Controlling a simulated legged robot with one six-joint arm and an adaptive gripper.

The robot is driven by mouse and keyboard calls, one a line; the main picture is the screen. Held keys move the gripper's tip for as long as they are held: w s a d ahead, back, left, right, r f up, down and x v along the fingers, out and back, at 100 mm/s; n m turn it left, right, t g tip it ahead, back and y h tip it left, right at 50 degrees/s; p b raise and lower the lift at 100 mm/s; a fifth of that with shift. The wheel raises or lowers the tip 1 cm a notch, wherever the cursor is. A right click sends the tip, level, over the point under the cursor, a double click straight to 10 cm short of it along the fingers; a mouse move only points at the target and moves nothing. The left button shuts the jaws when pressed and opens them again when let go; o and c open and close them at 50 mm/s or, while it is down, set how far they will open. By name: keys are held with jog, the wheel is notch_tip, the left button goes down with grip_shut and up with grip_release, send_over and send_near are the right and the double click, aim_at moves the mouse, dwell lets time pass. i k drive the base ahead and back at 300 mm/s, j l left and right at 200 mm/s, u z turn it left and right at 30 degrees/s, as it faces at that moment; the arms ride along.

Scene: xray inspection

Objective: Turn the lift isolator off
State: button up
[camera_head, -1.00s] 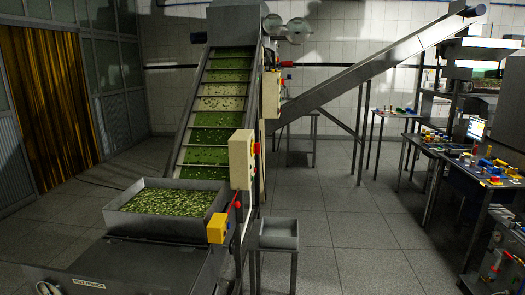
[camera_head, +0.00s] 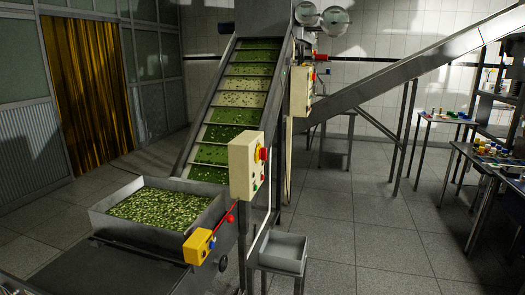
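An inclined lift conveyor (camera_head: 240,97) with green and pale cut pieces on its flights rises from a hopper (camera_head: 110,222) full of green pieces. A cream control box (camera_head: 241,165) is mounted on the lift's near right side. Its right face carries a red knob on a yellow base, with small buttons below. A second cream box (camera_head: 301,91) with a red part sits higher on the lift. I cannot tell from the frames which switch is the lift isolator, or its position. My gripper is not in view.
A yellow box (camera_head: 197,247) with a red-ended rod sits at the hopper's front right corner. A grey tray on a stand (camera_head: 284,251) is just right of the lift. Tables with small items (camera_head: 445,117) stand at right. Open tiled floor lies between.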

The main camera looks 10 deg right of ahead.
aim_at(262, 152)
jog(key=i+l+u, duration=0.2)
jog(key=i+l, duration=0.15)
jog(key=l, duration=0.3)
jog(key=i+l+z, duration=0.15)
jog(key=i, duration=0.3)
jog(key=i+z, duration=0.2)
jog(key=i, duration=0.3)
